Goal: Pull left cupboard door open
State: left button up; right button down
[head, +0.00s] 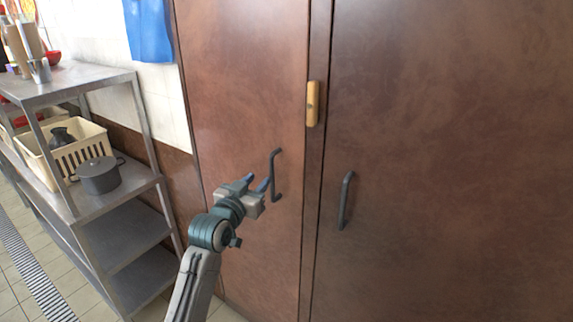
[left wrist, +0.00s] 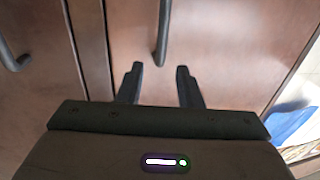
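The left cupboard door (head: 235,90) is brown and looks closed, with a dark vertical bar handle (head: 275,175) near its right edge. My left gripper (head: 257,182) is open, just left of this handle in the head view. In the left wrist view the same handle (left wrist: 163,30) lies ahead, its near end in line with the gap between the two open fingers (left wrist: 159,70). Whether the fingers straddle it, I cannot tell; they are not closed on it. My right gripper is not in view.
The right cupboard door (head: 450,150) has its own dark handle (head: 345,200). A wooden latch-like piece (head: 313,103) sits on the strip between the doors. A metal shelf rack (head: 125,235) with a grey pot (head: 99,177) and a cream basket (head: 85,147) stands left. A blue cloth (head: 148,30) hangs on the wall.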

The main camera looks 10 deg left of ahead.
aim_at(271, 166)
pick_arm(q)
jog(key=w, duration=0.3)
jog(key=w+d+p, duration=0.1)
jog(key=w, duration=0.2)
jog(key=w+p, duration=0.1)
jog(key=w, duration=0.2)
jog(key=shift+w+d+f, duration=0.1)
jog(key=shift+w+d, duration=0.05)
jog(key=shift+w, duration=0.2)
jog(key=shift+c, duration=0.3)
grip_shut()
